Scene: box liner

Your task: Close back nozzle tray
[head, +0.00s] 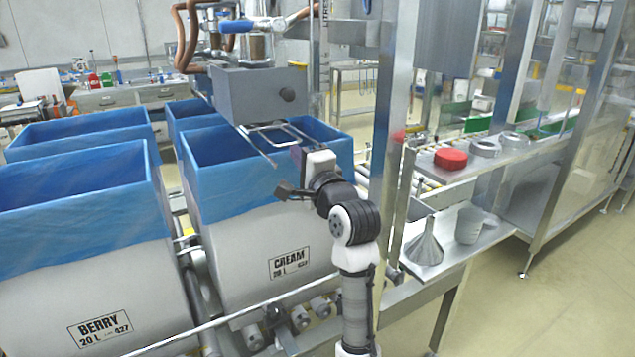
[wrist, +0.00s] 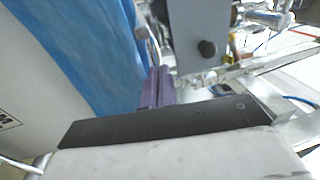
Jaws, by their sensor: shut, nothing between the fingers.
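A grey filling head box (head: 262,95) with a dark round knob hangs above the blue-lined CREAM box. A thin metal frame (head: 282,132), which looks like the nozzle tray, sticks out below it, with rods reaching toward my gripper. I cannot tell how far it is out. My gripper (head: 298,155) is just below and right of this frame, over the front edge of the blue liner. In the wrist view, its purple fingers (wrist: 157,88) are shut and empty, beside the blue liner and below the grey box (wrist: 205,40). Whether they touch the frame is unclear.
The CREAM box (head: 245,250) and BERRY box (head: 90,280) stand on rollers, their blue liners rising high. A steel post (head: 385,130) stands close right of my arm.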

